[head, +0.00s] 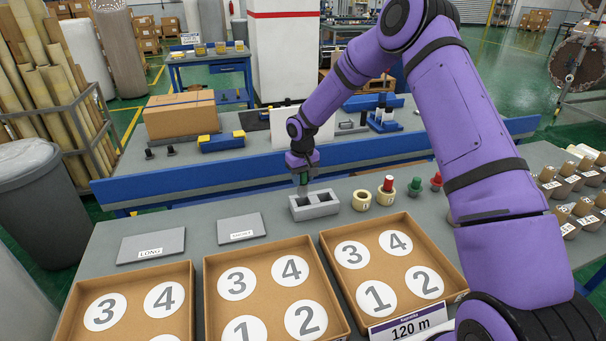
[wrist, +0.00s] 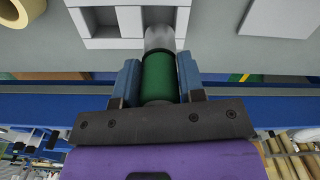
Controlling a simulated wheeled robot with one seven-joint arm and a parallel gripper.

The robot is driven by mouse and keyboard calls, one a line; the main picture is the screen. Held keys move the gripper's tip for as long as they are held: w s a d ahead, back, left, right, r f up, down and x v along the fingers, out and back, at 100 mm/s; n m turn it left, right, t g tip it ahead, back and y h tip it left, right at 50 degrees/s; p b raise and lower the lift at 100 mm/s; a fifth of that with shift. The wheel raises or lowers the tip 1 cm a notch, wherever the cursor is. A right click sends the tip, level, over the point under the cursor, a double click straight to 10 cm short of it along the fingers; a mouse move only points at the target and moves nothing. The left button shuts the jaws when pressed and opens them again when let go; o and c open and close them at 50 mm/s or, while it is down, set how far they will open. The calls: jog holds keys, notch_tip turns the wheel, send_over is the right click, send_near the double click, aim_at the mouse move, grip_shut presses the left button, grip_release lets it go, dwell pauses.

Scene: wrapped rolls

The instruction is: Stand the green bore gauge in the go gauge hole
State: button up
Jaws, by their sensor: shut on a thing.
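My gripper (wrist: 160,82) is shut on the green bore gauge (wrist: 158,76), with one blue finger on each side of its green handle. The gauge's plain silver end points away from my wrist toward the grey block (wrist: 129,43). In the head view my gripper (head: 303,178) points down over the left part of the grey block (head: 318,212), and a little green shows between the fingers. The block has two square openings side by side. The silver end overlaps the right opening's edge in the wrist view; I cannot tell whether it is inside or above. No go label is readable.
To the block's right stand a cardboard ring (head: 361,201), a red-topped piece (head: 388,184), a green-topped piece (head: 415,186) and another red one (head: 437,180). Numbered trays (head: 203,290) fill the front. Two grey plates (head: 151,246) lie left. A blue rail (head: 220,179) runs behind.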

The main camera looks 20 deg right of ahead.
aim_at(303, 194)
jog(key=shift+f, duration=3.2)
jog(key=shift+f, duration=0.35)
jog(key=o, duration=1.1)
jog(key=shift+r, duration=0.1)
notch_tip(303, 194, up, 11)
jog(key=shift+f, duration=0.2)
